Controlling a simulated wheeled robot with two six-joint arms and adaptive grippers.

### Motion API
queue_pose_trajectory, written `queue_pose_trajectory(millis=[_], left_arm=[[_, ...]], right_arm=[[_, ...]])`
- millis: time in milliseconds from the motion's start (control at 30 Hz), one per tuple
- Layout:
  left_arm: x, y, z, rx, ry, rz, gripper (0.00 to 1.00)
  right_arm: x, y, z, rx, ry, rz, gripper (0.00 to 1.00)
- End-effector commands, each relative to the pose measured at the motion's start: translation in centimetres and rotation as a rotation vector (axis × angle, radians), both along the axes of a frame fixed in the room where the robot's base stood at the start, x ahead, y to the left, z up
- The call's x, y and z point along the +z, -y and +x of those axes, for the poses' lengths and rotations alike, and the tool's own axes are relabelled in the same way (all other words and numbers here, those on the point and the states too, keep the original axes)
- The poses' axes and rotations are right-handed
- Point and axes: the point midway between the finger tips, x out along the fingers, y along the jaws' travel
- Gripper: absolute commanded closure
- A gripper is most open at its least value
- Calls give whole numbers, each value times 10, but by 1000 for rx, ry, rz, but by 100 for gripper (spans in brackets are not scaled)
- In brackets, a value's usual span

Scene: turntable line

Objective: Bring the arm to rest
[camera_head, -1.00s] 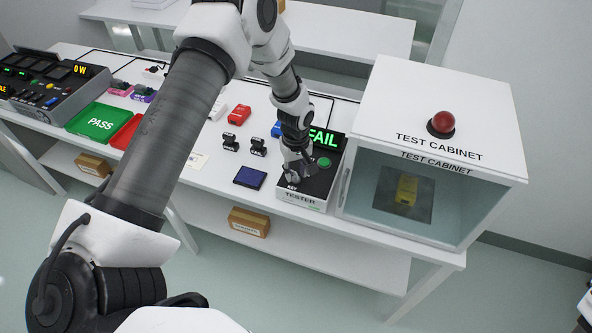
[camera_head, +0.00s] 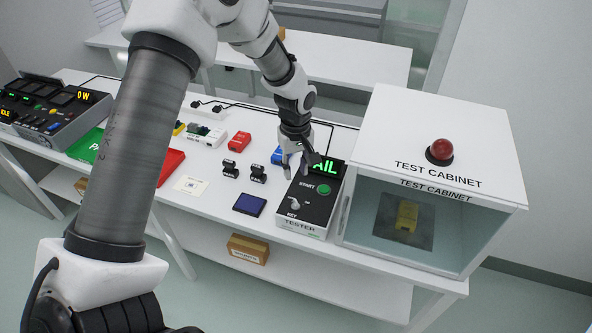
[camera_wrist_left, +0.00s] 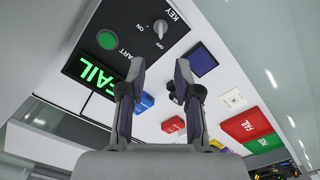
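My left arm crosses the head view from the lower left. My left gripper (camera_head: 298,168) hangs above the back part of the tester (camera_head: 316,217), hiding part of its lit green FAIL display (camera_head: 327,172). In the left wrist view the two fingers of my left gripper (camera_wrist_left: 160,78) stand apart with nothing between them. The key knob (camera_head: 295,203) on the tester is uncovered and apart from the gripper. It also shows in the left wrist view (camera_wrist_left: 160,28). The green START button (camera_head: 324,189) is beside the display. My right gripper is not in view.
The test cabinet (camera_head: 441,130), with a red dome on top and a yellow item (camera_head: 407,216) inside, stands right of the tester. A blue pad (camera_head: 249,205), black parts (camera_head: 258,174) and a red box (camera_head: 239,141) lie left of it. Air above the table front is free.

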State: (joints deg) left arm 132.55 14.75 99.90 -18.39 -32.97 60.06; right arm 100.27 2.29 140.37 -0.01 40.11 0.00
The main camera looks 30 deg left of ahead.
Motion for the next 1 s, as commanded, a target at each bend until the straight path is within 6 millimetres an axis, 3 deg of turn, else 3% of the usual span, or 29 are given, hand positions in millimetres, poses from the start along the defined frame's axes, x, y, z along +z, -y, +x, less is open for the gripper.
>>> queue_pose_trajectory(millis=[267,367,433,467,567,700,767,800,900,1000], left_arm=[[-1,0,0,0,-1,0,67],[-22,1,-8,-3,-33,2,67],[-56,4,-22,-15,-92,11,67],[-72,7,-34,-23,-129,15,67],[-132,23,-93,-47,-282,13,67],[-213,54,-192,-144,-410,-40,67],[-240,68,-238,-221,-430,-76,67],[-256,77,-271,-291,-427,-102,67],[-269,90,-325,-510,-330,-132,67],[-258,89,-318,-708,-160,-86,67]], right_arm=[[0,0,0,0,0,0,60],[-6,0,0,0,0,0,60],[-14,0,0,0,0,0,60],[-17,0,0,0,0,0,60],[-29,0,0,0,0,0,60],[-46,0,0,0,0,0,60],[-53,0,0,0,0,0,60],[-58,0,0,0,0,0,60],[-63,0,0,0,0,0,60],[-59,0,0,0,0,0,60]])
